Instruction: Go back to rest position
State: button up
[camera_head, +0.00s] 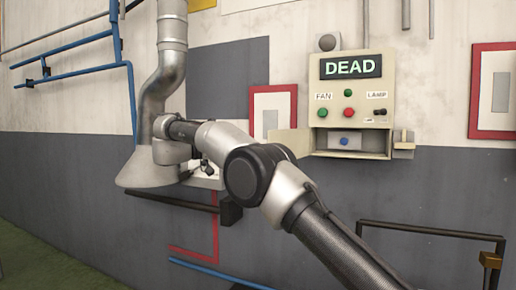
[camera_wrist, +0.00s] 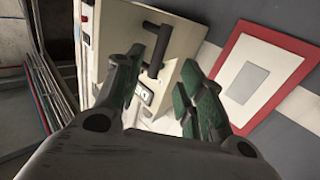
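My gripper (camera_wrist: 160,95) is open in the wrist view, its two green-padded fingers apart with nothing held between them. Beyond the fingers is a cream box (camera_wrist: 176,28) with a black handle (camera_wrist: 157,50); the handle stands in front of the gap, and I see no finger closed on it. In the head view my arm reaches from the lower right toward the left, and my gripper (camera_head: 207,168) is small and partly hidden at its far end. It is in front of a pale box (camera_head: 207,182) on the wall, below the metal duct.
A cream control panel (camera_head: 386,90) reads "DEAD"; its lower compartment, with a blue button (camera_head: 344,141), stands open. A metal duct and hood (camera_head: 150,170) are close left of my arm. Black rails (camera_head: 430,230) project at right. Red-framed panels (camera_head: 273,100) hang on the wall.

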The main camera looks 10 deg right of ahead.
jog(key=shift+v, duration=1.1)
